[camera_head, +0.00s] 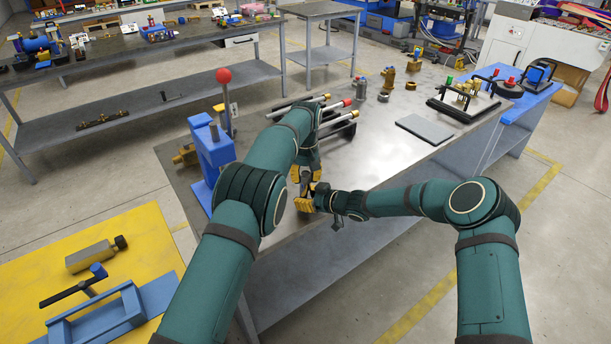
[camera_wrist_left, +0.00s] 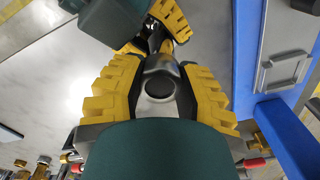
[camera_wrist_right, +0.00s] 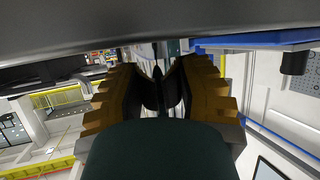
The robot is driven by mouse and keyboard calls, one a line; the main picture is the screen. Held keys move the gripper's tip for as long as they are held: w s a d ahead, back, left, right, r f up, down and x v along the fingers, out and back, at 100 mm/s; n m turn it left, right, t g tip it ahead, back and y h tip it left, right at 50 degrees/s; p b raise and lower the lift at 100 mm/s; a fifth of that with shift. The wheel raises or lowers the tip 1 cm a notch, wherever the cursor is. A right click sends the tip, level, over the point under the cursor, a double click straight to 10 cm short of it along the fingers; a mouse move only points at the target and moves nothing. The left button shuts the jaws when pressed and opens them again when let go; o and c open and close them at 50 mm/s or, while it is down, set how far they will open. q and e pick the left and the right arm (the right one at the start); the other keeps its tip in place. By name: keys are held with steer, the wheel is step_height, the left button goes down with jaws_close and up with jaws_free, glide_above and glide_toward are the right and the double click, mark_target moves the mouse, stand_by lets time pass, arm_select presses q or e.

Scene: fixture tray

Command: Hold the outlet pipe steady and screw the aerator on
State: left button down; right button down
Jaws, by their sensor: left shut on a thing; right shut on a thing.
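A grey metal pipe (camera_wrist_left: 160,68) with a dark round end stands between the yellow-and-black fingers of my left gripper (camera_wrist_left: 160,92), which is shut on it. In the head view my left gripper (camera_head: 306,174) points down above the front edge of the table. My right gripper (camera_head: 306,203) meets it from the right, just below. In the left wrist view a small brass-coloured part (camera_wrist_left: 182,37) shows beside the fingers of my right gripper (camera_wrist_left: 165,25), near the pipe's far end. My right gripper (camera_wrist_right: 160,90) is shut; the aerator is mostly hidden, and I cannot tell whether it touches the pipe.
A blue press (camera_head: 212,155) with a red-knobbed lever stands left of my left arm. Behind it is a rack of rods with red and brass tips (camera_head: 346,103). A grey plate (camera_head: 424,129), a black fixture (camera_head: 463,108) and brass fittings (camera_head: 388,79) lie farther right. The middle tabletop is clear.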

arm_select(q)
steer(key=c, duration=0.7)
jaws_free()
steer(key=shift+r, duration=2.3)
steer(key=o, duration=0.6)
steer(key=shift+o, duration=0.2)
arm_select(e)
steer(key=c, duration=0.6)
jaws_free()
